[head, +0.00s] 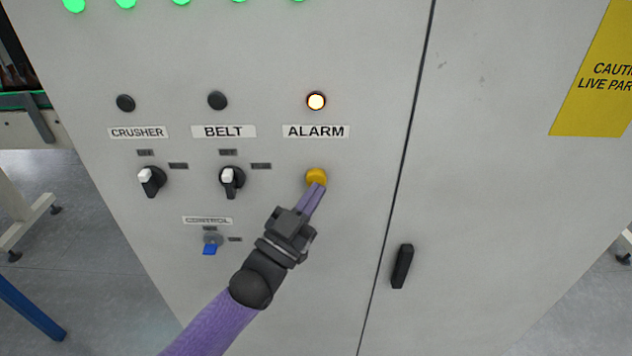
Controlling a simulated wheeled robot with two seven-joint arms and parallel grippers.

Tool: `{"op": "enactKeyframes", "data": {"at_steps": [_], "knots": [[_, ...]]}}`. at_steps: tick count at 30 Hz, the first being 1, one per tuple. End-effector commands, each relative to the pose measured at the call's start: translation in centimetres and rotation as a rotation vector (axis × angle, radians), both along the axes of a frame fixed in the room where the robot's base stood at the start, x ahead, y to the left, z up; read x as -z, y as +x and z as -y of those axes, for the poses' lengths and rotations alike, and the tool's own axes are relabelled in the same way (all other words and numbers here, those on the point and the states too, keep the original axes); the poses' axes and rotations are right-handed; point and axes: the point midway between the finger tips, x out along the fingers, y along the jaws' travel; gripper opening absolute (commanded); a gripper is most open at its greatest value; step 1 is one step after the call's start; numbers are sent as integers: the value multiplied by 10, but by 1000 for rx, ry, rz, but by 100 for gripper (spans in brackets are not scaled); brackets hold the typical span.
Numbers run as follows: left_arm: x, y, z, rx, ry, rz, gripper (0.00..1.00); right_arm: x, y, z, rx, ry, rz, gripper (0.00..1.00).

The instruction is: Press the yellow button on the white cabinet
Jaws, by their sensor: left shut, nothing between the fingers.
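The white cabinet (350,215) fills most of the head view. The yellow button (316,175) sits on it below the ALARM label (316,131). Above the label, a round lamp (316,101) glows orange-white. My left gripper (318,187) is shut and empty, with purple fingers and a dark body. Its fingertips overlap the lower part of the button in the picture and hide that edge. I cannot tell whether they touch it or whether it is pushed in. My right gripper is not in view.
The crusher switch (150,180) and belt switch (231,180) are left of the button, under unlit lamps. A key switch with a blue tag (210,249) is lower left. A black door handle (402,266) is right of the seam. A yellow caution sign (598,85) is upper right.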

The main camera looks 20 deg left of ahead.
Motion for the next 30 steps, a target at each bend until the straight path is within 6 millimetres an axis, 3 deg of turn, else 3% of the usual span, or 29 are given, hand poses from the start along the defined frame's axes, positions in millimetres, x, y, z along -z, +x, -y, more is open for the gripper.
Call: {"op": "enactKeyframes", "data": {"at_steps": [30], "knots": [[0, 9, -2, -1, 1, -1, 0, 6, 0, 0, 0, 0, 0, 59]]}}
